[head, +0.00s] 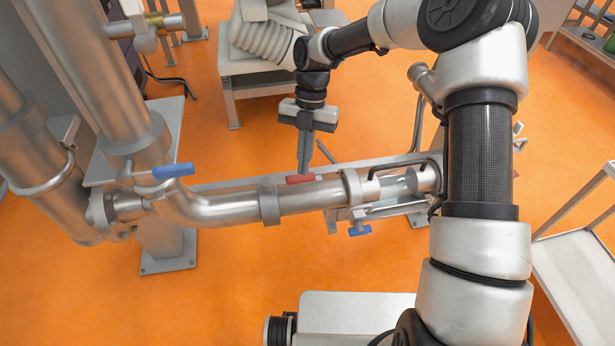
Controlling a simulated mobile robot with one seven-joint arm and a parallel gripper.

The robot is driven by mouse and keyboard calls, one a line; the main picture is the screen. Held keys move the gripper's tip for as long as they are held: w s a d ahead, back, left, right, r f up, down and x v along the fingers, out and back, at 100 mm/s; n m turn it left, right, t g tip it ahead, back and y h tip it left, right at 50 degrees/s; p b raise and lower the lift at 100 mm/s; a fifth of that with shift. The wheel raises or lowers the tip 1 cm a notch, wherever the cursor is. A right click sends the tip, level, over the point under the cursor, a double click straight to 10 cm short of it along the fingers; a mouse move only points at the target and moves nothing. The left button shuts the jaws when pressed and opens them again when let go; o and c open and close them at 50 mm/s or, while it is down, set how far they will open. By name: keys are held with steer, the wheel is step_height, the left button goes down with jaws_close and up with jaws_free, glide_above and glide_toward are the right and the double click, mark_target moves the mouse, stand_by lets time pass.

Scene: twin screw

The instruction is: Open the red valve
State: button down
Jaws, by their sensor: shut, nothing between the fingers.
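The red valve handle (300,179) is small and sits at the far side of the horizontal steel pipe (312,197), near the middle of the head view. Only a short red piece shows above the pipe; the rest is hidden behind it. My gripper (303,172) points down, shut and empty, with its fingertips right at the red handle in the picture. I cannot tell whether they touch it. A second small red part (520,145) shows at the right, mostly hidden behind my arm.
A blue handle (173,170) sits on the left pipework, and another blue handle (359,230) hangs below the pipe's right part. A table (250,66) with a ribbed hose stands behind.

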steer(key=v, duration=0.2)
steer(key=shift+w+a+r, duration=0.1)
steer(key=shift+a+r, duration=0.15)
steer(key=shift+r, duration=0.1)
steer(key=s+d+r+m+t+h+p, duration=0.1)
steer(key=s+d+r+m+t+p, duration=0.15)
steer(key=s+d+r+m, duration=0.7)
steer(key=d+r+m+t+h+p, duration=0.15)
steer(key=r+m+p, duration=0.4)
steer(key=r, duration=0.85)
steer(key=s+d+r+m+t+p, duration=0.1)
steer(key=s+d+r+m+t, duration=0.1)
steer(key=s+m, duration=0.4)
steer(key=s+d+r+m+t+y+p, duration=0.1)
steer(key=s+d+r+m+t, duration=0.2)
steer(key=m, duration=0.9)
steer(key=s+d+r, duration=0.1)
steer(key=s+r, duration=0.2)
steer(key=shift+d+r, duration=0.2)
steer(key=shift+r, duration=0.2)
